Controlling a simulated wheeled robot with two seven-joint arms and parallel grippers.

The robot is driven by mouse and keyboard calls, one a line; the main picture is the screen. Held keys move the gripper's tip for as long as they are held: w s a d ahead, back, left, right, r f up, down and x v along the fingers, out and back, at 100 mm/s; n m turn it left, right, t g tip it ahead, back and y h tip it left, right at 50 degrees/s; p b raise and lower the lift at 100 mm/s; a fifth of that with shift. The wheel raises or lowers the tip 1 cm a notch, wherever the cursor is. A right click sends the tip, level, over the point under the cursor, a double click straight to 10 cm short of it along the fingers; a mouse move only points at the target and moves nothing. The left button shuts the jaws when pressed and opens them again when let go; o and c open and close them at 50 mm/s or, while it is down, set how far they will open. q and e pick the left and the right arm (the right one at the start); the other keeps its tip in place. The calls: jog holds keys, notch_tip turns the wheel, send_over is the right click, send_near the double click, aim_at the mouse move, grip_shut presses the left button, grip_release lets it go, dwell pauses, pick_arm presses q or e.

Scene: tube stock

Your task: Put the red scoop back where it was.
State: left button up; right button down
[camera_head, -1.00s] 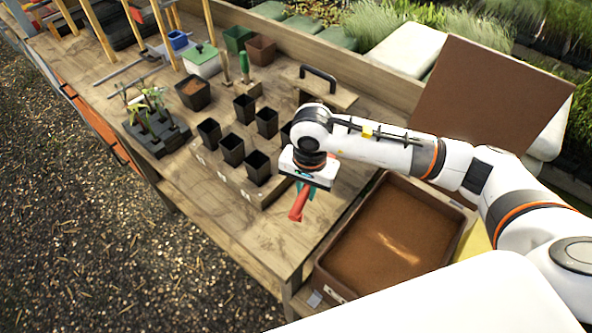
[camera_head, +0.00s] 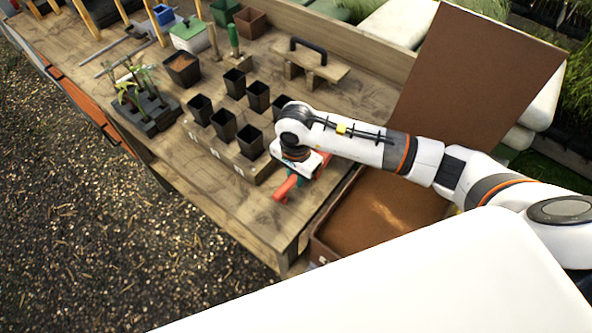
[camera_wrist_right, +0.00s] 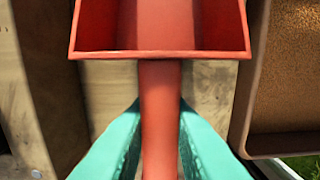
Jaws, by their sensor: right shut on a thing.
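The red scoop (camera_head: 285,188) is in my right gripper, over the bench beside the soil bin. In the right wrist view, the two teal fingers of my right gripper (camera_wrist_right: 160,150) close on both sides of the scoop's handle, and the scoop's wide pan (camera_wrist_right: 160,28) fills the top of the picture. The pan looks empty of soil. In the head view my wrist hides part of the scoop, and I cannot tell whether it touches the bench. My left gripper is not in view.
The soil bin (camera_head: 322,250) stands right of the scoop, partly hidden by my arm. Several black pots (camera_head: 223,123) stand in a wooden block to the left. A handled wooden float (camera_head: 318,70) lies behind. The bench (camera_head: 235,207) is bare at the front.

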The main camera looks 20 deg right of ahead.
jog(key=shift+f, duration=0.4)
jog(key=shift+f+b, duration=0.6)
jog(key=shift+b, duration=0.1)
jog(key=c, duration=1.2)
grip_release()
jog(key=shift+c, duration=0.2)
jog(key=shift+r, duration=0.1)
jog(key=shift+r, duration=0.35)
notch_tip(320, 180, up, 10)
jog(key=b, duration=0.3)
jog(key=shift+r, duration=0.15)
jog(key=shift+r+b, duration=0.3)
jog(key=shift+r, duration=0.15)
